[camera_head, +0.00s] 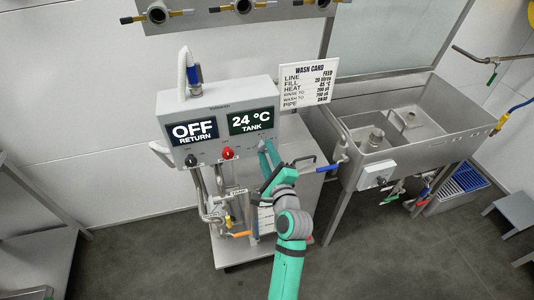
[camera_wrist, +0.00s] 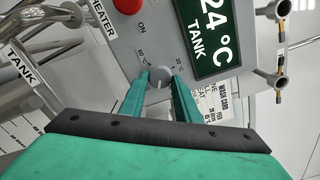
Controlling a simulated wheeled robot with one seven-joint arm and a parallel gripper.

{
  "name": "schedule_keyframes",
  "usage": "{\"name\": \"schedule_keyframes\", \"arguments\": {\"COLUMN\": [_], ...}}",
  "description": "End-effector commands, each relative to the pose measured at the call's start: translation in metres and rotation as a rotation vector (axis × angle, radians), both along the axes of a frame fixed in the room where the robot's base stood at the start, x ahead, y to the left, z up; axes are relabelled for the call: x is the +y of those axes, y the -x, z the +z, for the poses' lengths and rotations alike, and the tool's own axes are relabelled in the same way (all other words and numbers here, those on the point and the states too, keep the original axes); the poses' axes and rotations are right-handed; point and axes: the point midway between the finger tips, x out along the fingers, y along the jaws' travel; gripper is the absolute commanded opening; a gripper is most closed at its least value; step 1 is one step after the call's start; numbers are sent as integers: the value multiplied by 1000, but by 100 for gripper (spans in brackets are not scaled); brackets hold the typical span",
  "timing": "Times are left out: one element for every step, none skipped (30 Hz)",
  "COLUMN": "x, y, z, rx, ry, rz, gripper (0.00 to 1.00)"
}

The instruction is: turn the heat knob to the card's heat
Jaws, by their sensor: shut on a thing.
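The heat knob (camera_wrist: 158,75) is a small grey round knob on the control box (camera_head: 219,100), between my two green fingers in the wrist view. My gripper (camera_wrist: 160,82) is shut on it; in the head view my gripper (camera_head: 265,148) reaches the box's lower right and hides the knob. I cannot tell the pointer's exact setting. The wash card (camera_head: 307,84) stands right of the box; its heat line seems to read 65 °C. The tank display (camera_head: 251,121) shows 24 °C.
The return display (camera_head: 194,131) reads OFF. A red knob (camera_head: 228,153) and a black knob (camera_head: 191,160) sit left of my gripper. Pipes and valves (camera_head: 215,205) hang below the box.

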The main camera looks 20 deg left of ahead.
Motion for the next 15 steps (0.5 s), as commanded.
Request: {"name": "schedule_keyframes", "arguments": {"x": [0, -1, -1, -1, -1, -1, -1, -1, -1, -1, -1, -1, -1, -1, -1], "y": [0, 0, 0, 0, 0, 0, 0, 0, 0, 0, 0, 0, 0, 0, 0], "z": [-1, -1, -1, -1, -1, -1, -1, -1, -1, -1, -1, -1, -1, -1, -1], "rx": [4, 5, 7, 7, 8, 8, 8, 7, 7, 7, 7, 7, 7, 7, 7], "ry": [-3, -5, -6, -6, -7, -7, -7, -6, -6, -6, -6, -6, -6, -6, -5], "rz": [0, -1, -1, -1, -1, -1, -1, -1, -1, -1, -1, -1, -1, -1, -1], "gripper": [7, 7, 7, 7, 7, 7, 7, 7, 7, 7, 7, 7, 32, 39, 47]}}
